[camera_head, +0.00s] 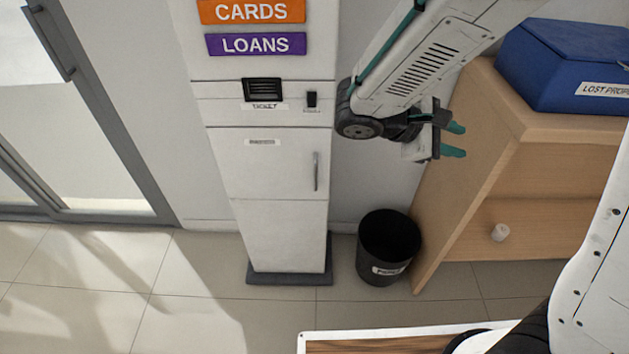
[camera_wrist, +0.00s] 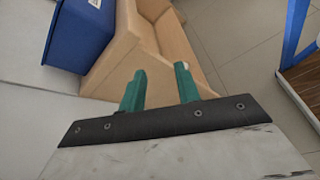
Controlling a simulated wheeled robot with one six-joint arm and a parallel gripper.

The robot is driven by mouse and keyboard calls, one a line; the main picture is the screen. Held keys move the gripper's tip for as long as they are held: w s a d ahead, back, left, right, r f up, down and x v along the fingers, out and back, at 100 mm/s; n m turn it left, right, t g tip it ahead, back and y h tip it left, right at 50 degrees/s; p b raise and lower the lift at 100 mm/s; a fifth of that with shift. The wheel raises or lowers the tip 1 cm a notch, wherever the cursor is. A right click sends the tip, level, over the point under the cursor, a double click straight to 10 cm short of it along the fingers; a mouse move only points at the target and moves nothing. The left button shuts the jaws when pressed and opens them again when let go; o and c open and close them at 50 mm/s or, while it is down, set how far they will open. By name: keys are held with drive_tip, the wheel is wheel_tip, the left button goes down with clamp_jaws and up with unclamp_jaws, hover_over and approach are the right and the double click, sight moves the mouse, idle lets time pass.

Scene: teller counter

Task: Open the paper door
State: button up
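The paper door (camera_head: 267,164) is a white panel on the front of the white ticket kiosk (camera_head: 284,235). It has a small label near its top and a vertical grey handle (camera_head: 316,172) on its right side. The door looks closed, flush with the kiosk. My gripper (camera_head: 459,140) is up and to the right of the door, apart from it, with its green fingers pointing right, toward the wooden cabinet. In the wrist view my gripper (camera_wrist: 160,88) has its two green fingers spread apart with nothing between them. The door is not seen in the wrist view.
A black bin (camera_head: 388,240) stands on the floor just right of the kiosk. A wooden cabinet (camera_head: 470,180) with a blue lost property box (camera_head: 565,62) on top is at the right. A glass door (camera_head: 75,120) is at the left. The tiled floor before the kiosk is clear.

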drive_tip(key=w+a+f+n+t+h, duration=0.1)
drive_tip(key=w+a+f+n+t, duration=0.4)
drive_tip(key=a, duration=0.1)
drive_tip(key=n+t+y, duration=1)
drive_tip(key=n+t, duration=0.1)
drive_tip(key=n, duration=0.5)
approach(315, 178)
drive_tip(key=w, duration=0.2)
drive_tip(key=x, duration=0.7)
drive_tip(key=shift+d, duration=0.25)
drive_tip(key=shift+s, duration=0.1)
drive_tip(key=shift+c, duration=0.3)
clamp_jaws()
